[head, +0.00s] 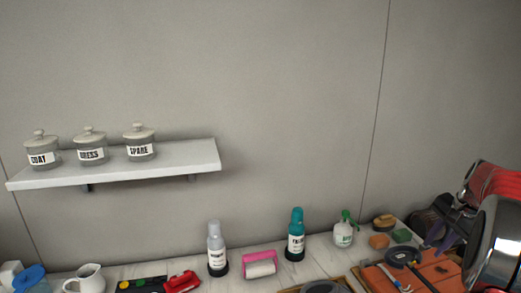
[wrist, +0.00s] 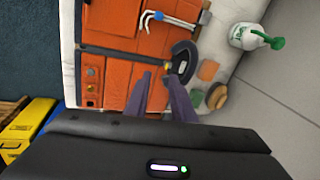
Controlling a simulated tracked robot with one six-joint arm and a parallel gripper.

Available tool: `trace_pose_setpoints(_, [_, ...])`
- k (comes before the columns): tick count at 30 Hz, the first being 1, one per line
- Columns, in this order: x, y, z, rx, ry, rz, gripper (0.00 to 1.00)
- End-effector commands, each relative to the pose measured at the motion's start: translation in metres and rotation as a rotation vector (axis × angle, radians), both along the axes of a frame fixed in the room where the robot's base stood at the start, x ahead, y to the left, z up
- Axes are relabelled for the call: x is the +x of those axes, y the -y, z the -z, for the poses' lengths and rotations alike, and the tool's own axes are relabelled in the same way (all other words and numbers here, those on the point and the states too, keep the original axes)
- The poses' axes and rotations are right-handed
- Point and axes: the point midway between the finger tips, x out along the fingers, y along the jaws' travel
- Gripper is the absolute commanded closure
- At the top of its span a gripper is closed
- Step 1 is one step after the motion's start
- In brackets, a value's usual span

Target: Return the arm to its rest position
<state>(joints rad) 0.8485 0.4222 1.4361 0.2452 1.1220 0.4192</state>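My arm (head: 492,230), red and dark with a shiny round joint, reaches in at the right edge of the head view. My gripper (wrist: 158,78) shows in the wrist view as two purple fingers with a clear gap between them. It is open, with nothing seen between the fingers. The fingers lie over an orange surface (wrist: 112,66) on the bench. In the head view the gripper (head: 437,238) is at the right, above the orange area, partly hidden by my arm.
A white shelf (head: 190,160) on the wall holds three lidded jars. The space above the counter's middle is clear.

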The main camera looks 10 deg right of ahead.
Motion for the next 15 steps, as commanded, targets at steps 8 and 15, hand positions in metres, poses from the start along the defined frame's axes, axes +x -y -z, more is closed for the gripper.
trace_pose_setpoints(8, [-0.028,-0.046,0.015,-0.048,-0.053,-0.161,0.77])
trace_pose_setpoints(15, [-0.043,-0.113,0.008,-0.112,-0.073,-0.345,0.77])
